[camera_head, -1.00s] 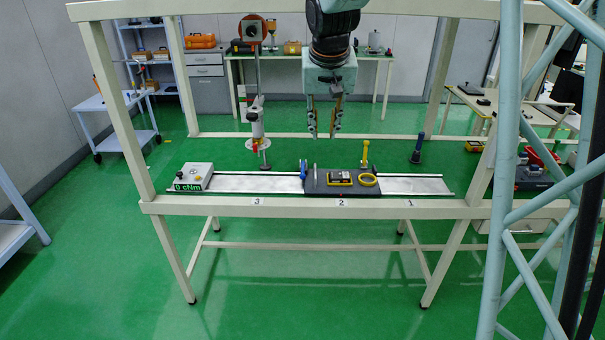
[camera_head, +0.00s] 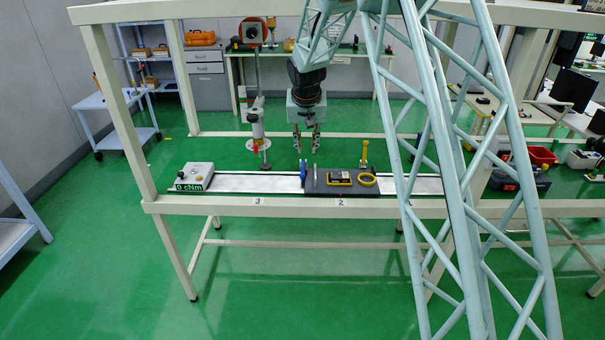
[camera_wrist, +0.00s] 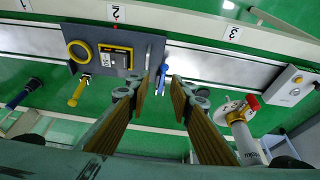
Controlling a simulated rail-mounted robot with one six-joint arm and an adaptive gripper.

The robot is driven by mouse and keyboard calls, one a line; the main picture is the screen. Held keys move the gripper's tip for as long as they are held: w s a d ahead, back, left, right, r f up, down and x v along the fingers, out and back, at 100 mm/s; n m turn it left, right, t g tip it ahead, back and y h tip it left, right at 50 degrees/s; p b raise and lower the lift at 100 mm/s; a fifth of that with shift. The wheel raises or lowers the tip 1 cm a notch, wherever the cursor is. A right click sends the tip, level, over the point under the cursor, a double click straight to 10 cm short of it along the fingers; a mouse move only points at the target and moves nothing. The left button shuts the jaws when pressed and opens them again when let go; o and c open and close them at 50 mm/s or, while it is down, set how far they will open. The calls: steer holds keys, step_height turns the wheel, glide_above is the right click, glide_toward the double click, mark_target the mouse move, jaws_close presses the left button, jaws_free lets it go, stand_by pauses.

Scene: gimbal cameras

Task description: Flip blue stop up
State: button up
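The blue stop (camera_head: 303,170) is a small blue piece at the left edge of the dark block on the rail. In the wrist view the blue stop (camera_wrist: 162,78) shows just beyond and between my fingertips, apart from them. My gripper (camera_head: 307,147) hangs fingers down above and behind the rail, close to the block's left end. Its fingers are parted and empty, as the wrist view (camera_wrist: 163,88) also shows. Whether the stop stands up or lies down is hard to tell at this size.
A torque display box (camera_head: 196,177) reading 0 cNm sits at the rail's left end. An upright device (camera_head: 257,130) with a red part stands left of my gripper. My lattice column covers the rail's right part.

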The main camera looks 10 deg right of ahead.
glide_toward(302, 175)
steer(key=v, duration=0.5)
steer(key=shift+d+f+p, duration=0.2)
steer(key=shift+p, duration=0.2)
steer(key=shift+w+f, duration=0.1)
steer(key=shift+f, duration=0.05)
steer(key=shift+b+x, duration=0.65)
steer(key=shift+x, duration=6.05)
steer(key=shift+w, duration=0.1)
jaws_close()
